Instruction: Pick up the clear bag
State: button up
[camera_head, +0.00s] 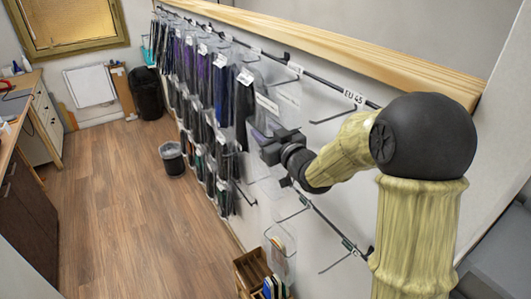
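Several clear bags with dark and purple insoles hang in rows on wall hooks; one hanging bag (244,100) with a white label is just left of my gripper. My gripper (268,147) is dark, at the end of my arm, close to the wall rack. Faint clear plastic shows around it, and I cannot tell whether the fingers touch it. The fingers are small and dark, so their opening is unclear. Another clear bag or clear container (281,257) with something colored inside is low at the wall, below my gripper.
A wooden crate (250,268) stands low by the wall. Empty hooks and a rail (320,217) stick out below my arm. A wooden ledge (340,52) runs above. A workbench (22,105) is at left.

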jog(key=shift+r, duration=0.15)
jog(key=shift+c, duration=0.2)
jog(key=shift+r+b, duration=0.15)
jog(key=shift+b, duration=0.2)
jog(key=s+a+r+b, duration=0.1)
jog(key=s+a+b, duration=0.8)
jog(key=a, duration=0.6)
jog(key=shift+s+b, duration=0.4)
jog(key=shift+s, duration=0.15)
jog(key=shift+w, duration=0.1)
